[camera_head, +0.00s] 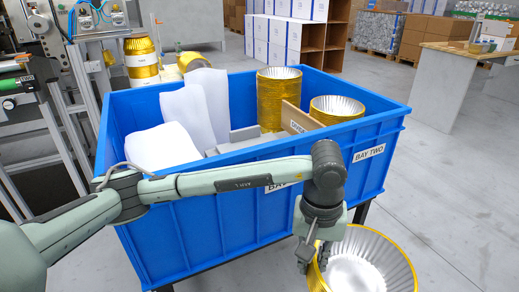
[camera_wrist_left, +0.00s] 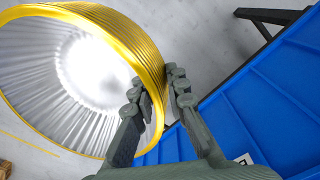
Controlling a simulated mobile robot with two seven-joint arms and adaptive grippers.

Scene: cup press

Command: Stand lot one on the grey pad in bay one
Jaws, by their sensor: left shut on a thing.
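My left gripper (camera_head: 314,258) is shut on the wall of a gold-sided stack of cups with a silvery fluted inside (camera_head: 362,262), one finger inside the rim and one outside. The stack hangs tilted outside the blue bin, at its front right. The left wrist view shows its open mouth (camera_wrist_left: 75,75) and the fingers (camera_wrist_left: 158,88) at its rim. The bay one label (camera_head: 277,187) is partly hidden by my left arm. Grey pieces (camera_head: 244,134) show inside the bin; whether one is the pad is unclear. My right gripper is out of view.
The blue bin (camera_head: 215,215) holds white sheets (camera_head: 163,147) at left, a tall gold stack (camera_head: 279,100) at the back and a shorter one (camera_head: 337,110) at right, near a brown divider (camera_head: 300,120). The bay two label (camera_head: 369,153) is at right. Floor right is clear.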

